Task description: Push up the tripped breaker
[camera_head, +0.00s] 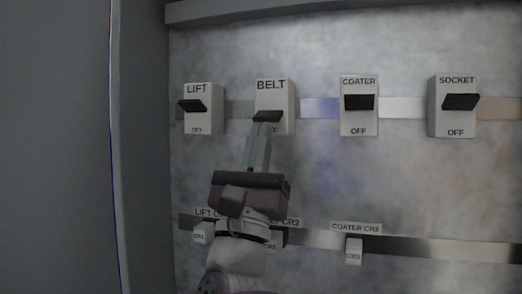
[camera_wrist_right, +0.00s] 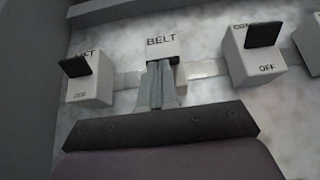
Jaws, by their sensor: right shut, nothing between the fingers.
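The BELT breaker (camera_head: 272,96) is a white box with a dark lever (camera_head: 267,116). Its lever sits lower than the levers of the other breakers. The BELT breaker also shows in the right wrist view (camera_wrist_right: 163,46), where the fingers hide most of its lever. My right gripper (camera_head: 262,127) is shut and empty, pointing up, with its fingertips just under the BELT lever. Whether the tips touch the lever I cannot tell. The fingers cover part of the OFF label. My left gripper is not in view.
The LIFT breaker (camera_head: 202,120) stands left of BELT; the COATER breaker (camera_head: 359,120) and SOCKET breaker (camera_head: 456,120) stand to the right, levers higher. Small relays, including CR3 (camera_head: 354,252), sit on a lower rail behind my arm. A grey cabinet wall (camera_head: 60,150) bounds the left.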

